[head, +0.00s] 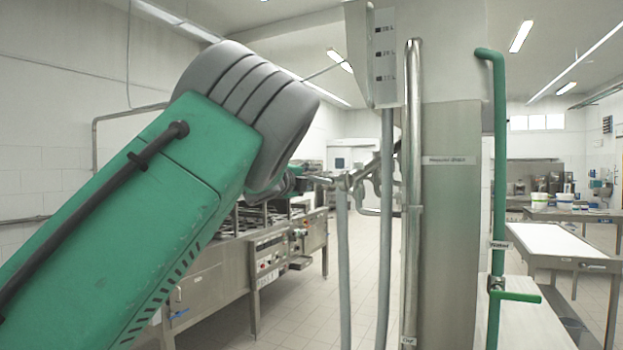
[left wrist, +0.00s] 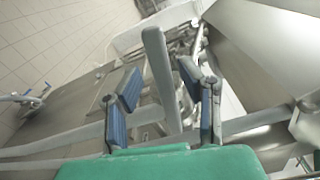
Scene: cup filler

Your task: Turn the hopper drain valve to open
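My left arm comes in from the left in the head view, and its large grey joint hides part of the scene. My left gripper (head: 375,178) is small there, beside the pipes left of the steel column. In the left wrist view the left gripper (left wrist: 165,95) has its blue-padded fingers apart. A grey bar (left wrist: 155,55), which looks like a valve lever, stands between the fingers in the picture. I cannot tell whether it touches either pad. A small label (head: 445,160) on the column is too blurred to read surely. My right gripper is in neither view.
The steel column (head: 450,230) stands close on the right of the gripper, with vertical pipes (head: 412,200) beside it. A green pipe (head: 498,150) with a green handle (head: 515,296) is farther right. A steel counter (head: 290,255) stands behind my arm. Worktables (head: 560,242) are at the right.

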